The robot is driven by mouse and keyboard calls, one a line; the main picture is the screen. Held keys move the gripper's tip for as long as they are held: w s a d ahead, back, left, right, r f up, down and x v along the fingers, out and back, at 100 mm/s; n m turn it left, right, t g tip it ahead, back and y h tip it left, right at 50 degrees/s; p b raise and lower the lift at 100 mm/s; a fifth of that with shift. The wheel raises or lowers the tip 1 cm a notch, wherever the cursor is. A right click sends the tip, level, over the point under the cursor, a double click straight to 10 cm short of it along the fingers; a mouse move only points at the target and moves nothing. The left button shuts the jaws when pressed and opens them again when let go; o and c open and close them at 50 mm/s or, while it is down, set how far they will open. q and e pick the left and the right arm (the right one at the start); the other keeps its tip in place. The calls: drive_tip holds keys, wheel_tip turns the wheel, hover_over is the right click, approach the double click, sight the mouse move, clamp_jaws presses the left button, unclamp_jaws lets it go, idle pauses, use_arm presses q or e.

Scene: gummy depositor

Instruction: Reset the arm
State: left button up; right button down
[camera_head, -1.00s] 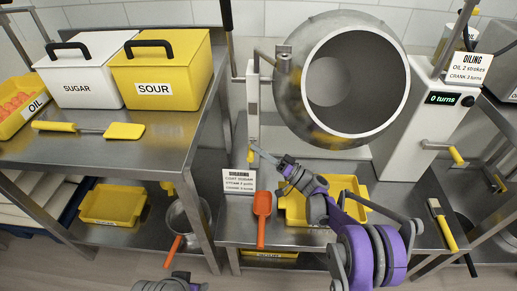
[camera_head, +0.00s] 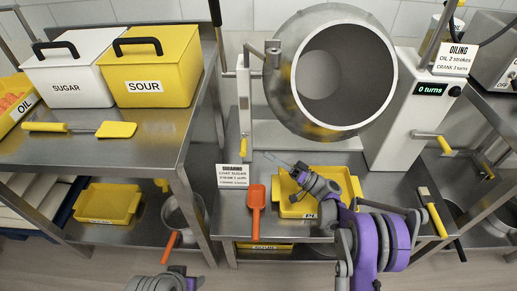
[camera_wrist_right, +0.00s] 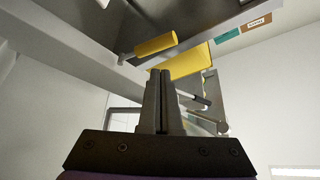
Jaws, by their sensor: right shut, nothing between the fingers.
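My right gripper (camera_head: 271,157) is shut and empty. It hangs in front of the steel table, left of the drum (camera_head: 335,75) mouth's centre and above the yellow tray (camera_head: 290,208). Its tips are a short way right of the yellow-ended lever (camera_head: 243,147), apart from it. In the right wrist view the two fingers (camera_wrist_right: 162,90) lie together with nothing between them. A yellow handle (camera_wrist_right: 156,44) shows beyond them. Only a grey and purple part of my left arm shows at the bottom of the head view; its fingers are not seen.
An orange scoop (camera_head: 257,208) and a sugaring sign (camera_head: 233,176) are left of the right arm. The oiling machine (camera_head: 412,110) reads 0 turns, with a crank (camera_head: 437,139). A yellow-handled brush (camera_head: 433,215) lies right. Sugar (camera_head: 66,80) and sour (camera_head: 150,80) boxes stand on the left table.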

drive_tip(key=s+a+r+m+g+h, duration=0.15)
drive_tip(key=s+g+h, duration=0.25)
drive_tip(key=s+h, duration=0.75)
drive_tip(key=s+d+f+m+h, duration=0.1)
drive_tip(key=s+d+f+h, duration=0.15)
drive_tip(key=s+d, duration=0.45)
drive_tip(key=s+d+f+m+h, duration=0.1)
drive_tip(key=s+d+h, duration=0.3)
drive_tip(key=s, duration=0.6)
drive_tip(key=s+d+f+m+h, duration=0.1)
drive_tip(key=s+d+h, duration=0.3)
drive_tip(key=s, duration=0.5)
use_arm(q)
wheel_tip(320, 180, up, 26)
drive_tip(key=w+t+p, duration=0.1)
drive_tip(key=p, duration=2.2)
use_arm(e)
wheel_tip(320, 180, up, 26)
drive_tip(key=w+d+t+y, duration=0.1)
drive_tip(key=shift+w, duration=0.3)
use_arm(q)
drive_tip(key=shift+r, duration=0.1)
use_arm(e)
drive_tip(key=shift+s+d+n, duration=0.1)
drive_tip(key=shift+n, duration=0.15)
